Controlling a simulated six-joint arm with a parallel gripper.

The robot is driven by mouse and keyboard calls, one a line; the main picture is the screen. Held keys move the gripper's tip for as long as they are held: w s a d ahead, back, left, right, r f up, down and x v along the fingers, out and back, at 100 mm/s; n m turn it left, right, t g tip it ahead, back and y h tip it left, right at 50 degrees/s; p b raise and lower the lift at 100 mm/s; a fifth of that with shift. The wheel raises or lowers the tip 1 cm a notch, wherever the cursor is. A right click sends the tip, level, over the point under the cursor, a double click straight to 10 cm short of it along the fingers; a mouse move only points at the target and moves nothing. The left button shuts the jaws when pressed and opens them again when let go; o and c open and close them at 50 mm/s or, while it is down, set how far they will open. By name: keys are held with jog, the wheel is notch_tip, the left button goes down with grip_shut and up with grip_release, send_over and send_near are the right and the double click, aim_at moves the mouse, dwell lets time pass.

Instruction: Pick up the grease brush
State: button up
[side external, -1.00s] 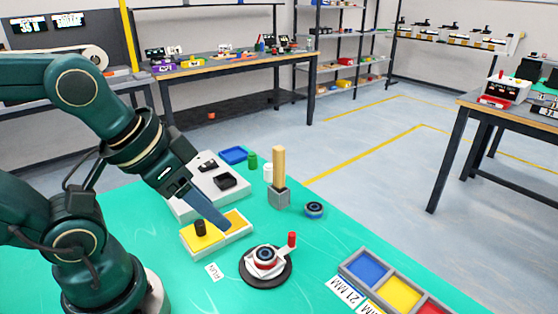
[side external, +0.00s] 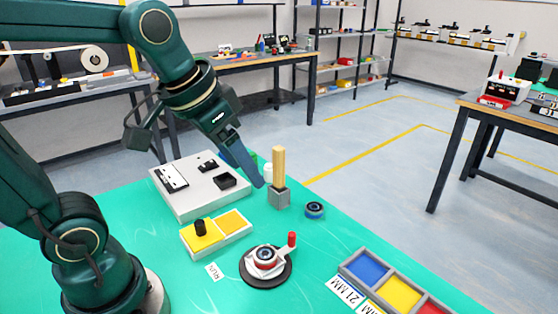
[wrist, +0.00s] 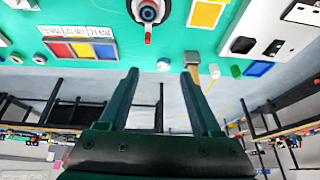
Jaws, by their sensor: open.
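The grease brush (side external: 279,167) shows as an upright pale wooden handle standing in a small grey block (side external: 279,198) on the green table. In the wrist view the handle (wrist: 194,73) lies close to the right finger's tip, partly hidden by it. My gripper (side external: 258,182) is just left of the brush in the side view, angled down. Its fingers (wrist: 160,78) are open and empty, with the brush not between them. Bristles are not visible.
A blue-black ring (side external: 314,210) lies right of the block. White (side external: 268,173) and green cylinders stand behind it. A grey-white panel box (side external: 195,205), yellow-pad tray (side external: 190,248), round fixture with a red knob (side external: 265,275) and coloured sorting tray (side external: 345,262) occupy the table.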

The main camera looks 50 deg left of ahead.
aim_at(277, 148)
jog(key=w+a, duration=0.3)
jog(key=w, duration=0.6)
jog(key=w+a+f+g, duration=0.1)
jog(key=w+a+f, duration=0.1)
jog(key=w+a+f+g, duration=0.1)
jog(key=w+a+f, duration=0.1)
jog(key=a+f, duration=0.1)
jog(key=w+a+f+g, duration=0.1)
jog(key=w+a+f, duration=0.1)
jog(key=shift+a+f+g, duration=0.3)
jog(key=shift+f, duration=0.1)
jog(key=shift+s+f, duration=0.1)
jog(key=shift+f, duration=0.25)
jog(key=shift+w+f, duration=0.15)
jog(key=shift+f, duration=1)
jog(key=shift+w+f, duration=0.15)
jog(key=shift+f, duration=0.95)
grip_shut()
